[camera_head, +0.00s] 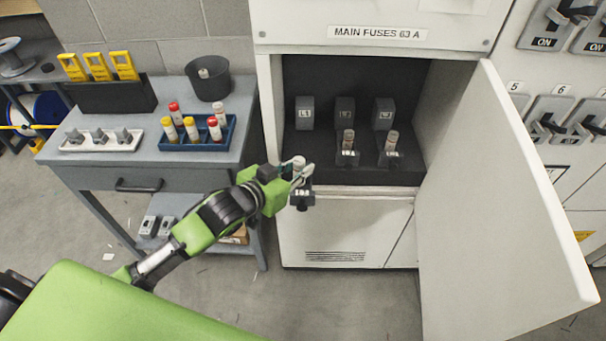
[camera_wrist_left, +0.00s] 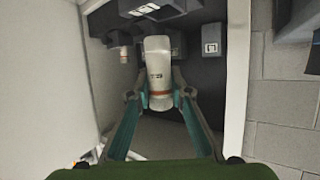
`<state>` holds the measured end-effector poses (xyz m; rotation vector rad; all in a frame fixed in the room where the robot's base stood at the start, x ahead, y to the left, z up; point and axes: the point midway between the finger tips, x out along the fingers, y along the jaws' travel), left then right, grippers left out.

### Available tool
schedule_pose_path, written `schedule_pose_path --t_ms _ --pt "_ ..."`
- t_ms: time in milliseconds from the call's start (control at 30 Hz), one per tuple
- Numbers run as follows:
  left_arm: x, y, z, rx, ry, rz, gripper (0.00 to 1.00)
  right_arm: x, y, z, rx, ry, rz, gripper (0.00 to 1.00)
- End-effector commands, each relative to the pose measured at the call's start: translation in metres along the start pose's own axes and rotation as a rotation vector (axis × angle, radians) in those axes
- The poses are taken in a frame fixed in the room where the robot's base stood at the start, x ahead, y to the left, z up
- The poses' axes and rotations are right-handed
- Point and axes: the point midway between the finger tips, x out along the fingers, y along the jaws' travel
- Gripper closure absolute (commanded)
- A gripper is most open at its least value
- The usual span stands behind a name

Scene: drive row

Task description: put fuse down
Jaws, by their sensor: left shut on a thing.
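My left gripper (camera_head: 297,172) is shut on a pale fuse (camera_head: 299,163) in front of the open cabinet's left side. In the left wrist view the fuse (camera_wrist_left: 157,62) stands between the two fingers (camera_wrist_left: 160,95), with small print and a reddish band. Two similar fuses (camera_head: 348,140) (camera_head: 392,140) stand upright in dark holders inside the cabinet. My right gripper is not in view.
The cabinet door (camera_head: 510,200) stands open on the right.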

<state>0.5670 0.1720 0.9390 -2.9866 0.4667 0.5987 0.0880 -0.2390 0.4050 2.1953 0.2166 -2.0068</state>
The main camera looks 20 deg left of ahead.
Motion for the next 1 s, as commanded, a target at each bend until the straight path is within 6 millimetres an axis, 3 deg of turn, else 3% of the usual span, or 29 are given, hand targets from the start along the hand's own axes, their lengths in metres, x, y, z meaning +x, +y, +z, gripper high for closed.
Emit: schedule_pose_path --t_ms 133,433,633,1000 --pt "0.022 -0.005 0.010 0.001 0.003 -0.001 1.00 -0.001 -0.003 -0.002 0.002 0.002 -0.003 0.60" --pt "0.041 -0.009 0.022 0.001 0.002 -0.001 1.00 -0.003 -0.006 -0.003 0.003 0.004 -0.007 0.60" --pt "0.049 -0.008 0.045 0.000 0.002 0.000 1.00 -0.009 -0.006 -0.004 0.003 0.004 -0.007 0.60" --pt "0.051 -0.008 0.050 0.001 0.003 0.000 1.00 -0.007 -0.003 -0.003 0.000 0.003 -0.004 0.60"
